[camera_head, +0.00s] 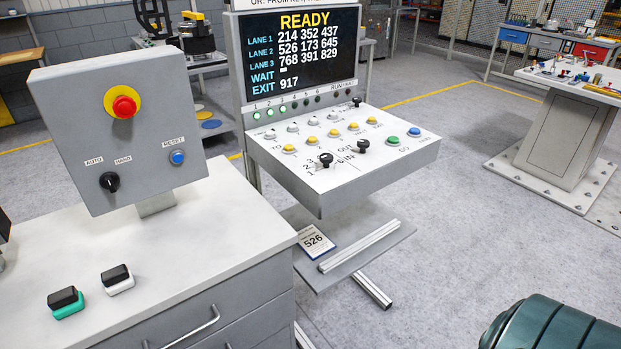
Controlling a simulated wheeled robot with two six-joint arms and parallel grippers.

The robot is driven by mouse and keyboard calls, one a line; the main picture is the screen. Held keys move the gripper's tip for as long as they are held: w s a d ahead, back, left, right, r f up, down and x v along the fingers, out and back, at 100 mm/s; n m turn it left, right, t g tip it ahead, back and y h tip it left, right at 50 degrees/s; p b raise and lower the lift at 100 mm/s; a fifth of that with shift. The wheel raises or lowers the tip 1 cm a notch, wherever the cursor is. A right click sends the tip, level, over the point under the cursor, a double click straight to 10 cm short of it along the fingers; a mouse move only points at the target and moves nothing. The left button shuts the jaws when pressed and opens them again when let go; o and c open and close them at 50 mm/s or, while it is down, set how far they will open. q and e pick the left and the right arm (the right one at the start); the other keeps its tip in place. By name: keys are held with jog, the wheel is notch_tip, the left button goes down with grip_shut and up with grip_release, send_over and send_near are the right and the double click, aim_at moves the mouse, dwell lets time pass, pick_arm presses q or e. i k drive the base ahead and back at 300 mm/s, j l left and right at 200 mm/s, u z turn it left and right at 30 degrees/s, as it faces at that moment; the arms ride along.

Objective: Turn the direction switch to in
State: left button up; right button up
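The direction switch (362,147) is a small black knob on the sloped white control panel (300,178). The labels OUT and IN are printed just to its left, OUT above IN. The knob is too small to tell which label it points to. Another black knob (326,160) sits to its left among printed numbers. Neither of my grippers shows in the head view, and nothing touches the panel.
A display (300,60) reading READY stands behind the panel. A grey box (125,140) with a red button and an AUTO/HAND knob stands on the cabinet (200,235) at left. Below the panel is a shelf (390,243). Open floor lies right.

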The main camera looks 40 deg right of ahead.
aim_at(364, 145)
jog(key=z, duration=1.45)
jog(key=l+z, duration=0.8)
jog(key=k+j, duration=0.05)
